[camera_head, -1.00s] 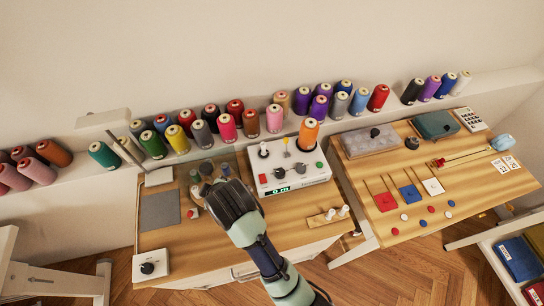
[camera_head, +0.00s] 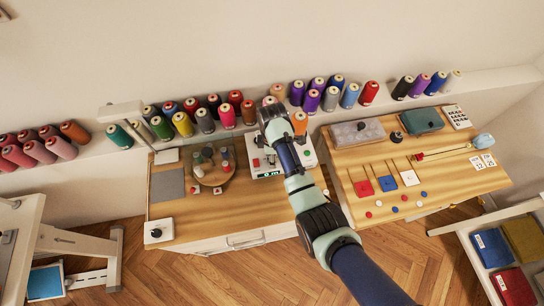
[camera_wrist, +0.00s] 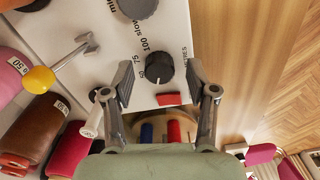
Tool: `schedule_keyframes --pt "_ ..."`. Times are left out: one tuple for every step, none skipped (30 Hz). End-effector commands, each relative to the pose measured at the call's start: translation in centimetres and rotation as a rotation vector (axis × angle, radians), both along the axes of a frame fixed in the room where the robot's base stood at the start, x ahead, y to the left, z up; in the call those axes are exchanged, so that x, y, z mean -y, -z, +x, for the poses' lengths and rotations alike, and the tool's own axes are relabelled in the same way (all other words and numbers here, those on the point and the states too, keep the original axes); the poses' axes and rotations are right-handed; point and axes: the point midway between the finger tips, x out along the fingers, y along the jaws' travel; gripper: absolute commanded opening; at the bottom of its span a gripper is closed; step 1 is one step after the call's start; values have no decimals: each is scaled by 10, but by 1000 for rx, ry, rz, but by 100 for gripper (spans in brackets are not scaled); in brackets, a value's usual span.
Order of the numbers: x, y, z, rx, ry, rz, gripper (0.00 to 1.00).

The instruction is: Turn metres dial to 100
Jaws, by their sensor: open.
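The metres dial (camera_wrist: 159,68) is a small black knob on the white machine panel (camera_wrist: 72,20), with 75 and 100 printed on its left and upper-left side. Its exact pointer setting is too small to tell. My gripper (camera_wrist: 158,78) is open, with one finger left of the dial and one right; I cannot tell whether they are at the dial's height. In the head view my arm reaches over the white machine (camera_head: 262,171) and covers much of its top, including the dial. The green display (camera_head: 267,175) on its front shows, but its digits are hard to read.
A red square button (camera_wrist: 168,99) is close below the dial. A larger grey dial (camera_wrist: 137,6) and a yellow-knobbed lever (camera_wrist: 40,79) are nearby. An orange spool (camera_head: 299,123) stands at the machine's right. Thread spools line the shelf behind. A separate black-knob box (camera_head: 158,230) sits front left.

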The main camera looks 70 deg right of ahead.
Motion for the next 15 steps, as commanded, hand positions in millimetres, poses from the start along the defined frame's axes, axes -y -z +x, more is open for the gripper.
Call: schedule_keyframes --pt "0 4 0 0 0 1 58" --pt "0 5 0 0 0 0 58" --pt "0 6 0 0 0 0 58" --pt "0 6 0 0 0 -1 58" --pt "0 6 0 0 0 -1 58" --pt "0 6 0 0 0 -1 58" --pt "0 6 0 0 0 -1 58" --pt "0 6 0 0 0 -1 58" --pt "0 6 0 0 0 -1 58" --pt "0 6 0 0 0 -1 54" --pt "0 6 0 0 0 -1 49" --pt "0 6 0 0 0 -1 43" --pt "0 6 0 0 0 -1 38" --pt "0 6 0 0 0 -1 33" --pt "0 6 0 0 0 -1 26"
